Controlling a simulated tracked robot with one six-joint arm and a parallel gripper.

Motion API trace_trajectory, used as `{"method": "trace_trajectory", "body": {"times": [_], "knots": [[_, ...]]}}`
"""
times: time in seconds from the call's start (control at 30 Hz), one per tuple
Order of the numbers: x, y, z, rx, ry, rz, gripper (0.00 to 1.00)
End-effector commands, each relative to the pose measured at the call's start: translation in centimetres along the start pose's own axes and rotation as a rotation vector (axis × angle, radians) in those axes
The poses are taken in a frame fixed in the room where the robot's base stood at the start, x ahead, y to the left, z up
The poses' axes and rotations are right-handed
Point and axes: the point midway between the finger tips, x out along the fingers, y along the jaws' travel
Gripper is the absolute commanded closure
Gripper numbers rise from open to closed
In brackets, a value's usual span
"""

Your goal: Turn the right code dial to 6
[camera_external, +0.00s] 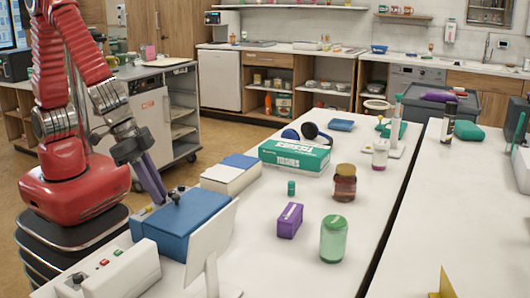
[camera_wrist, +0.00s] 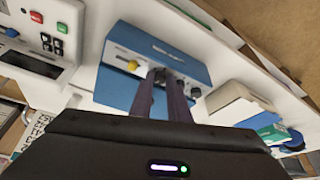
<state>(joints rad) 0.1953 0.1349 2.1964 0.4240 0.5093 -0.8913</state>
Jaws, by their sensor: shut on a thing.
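A blue box (camera_external: 188,222) stands on the white table at the lower left of the outside view. In the wrist view the blue box (camera_wrist: 185,66) shows a light panel with a yellow knob (camera_wrist: 132,66) and a dark knob (camera_wrist: 195,92). My gripper (camera_external: 160,201) reaches down to the side of the box. In the wrist view the fingertips of my gripper (camera_wrist: 166,77) are closed around a small dial between these two knobs. The fingers hide most of that dial. Its digits cannot be read, and I cannot tell whether it is the right code dial.
A white control unit with coloured buttons (camera_external: 125,275) stands in front of the blue box. A white panel (camera_external: 210,240) stands close to its right. A white-and-blue box (camera_external: 230,174) and a green tissue box (camera_external: 295,155) lie behind. The middle table surface is partly clear.

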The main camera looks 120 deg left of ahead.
Motion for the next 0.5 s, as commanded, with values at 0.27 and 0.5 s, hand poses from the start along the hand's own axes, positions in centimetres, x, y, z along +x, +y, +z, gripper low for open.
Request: {"method": "trace_trajectory", "body": {"times": [0.27, 0.5], "knots": [[-0.03, -0.17, -0.07, 0.122, 0.002, 0.053, 1.0], [-0.03, -0.32, -0.12, 0.224, 0.002, 0.095, 1.0]]}}
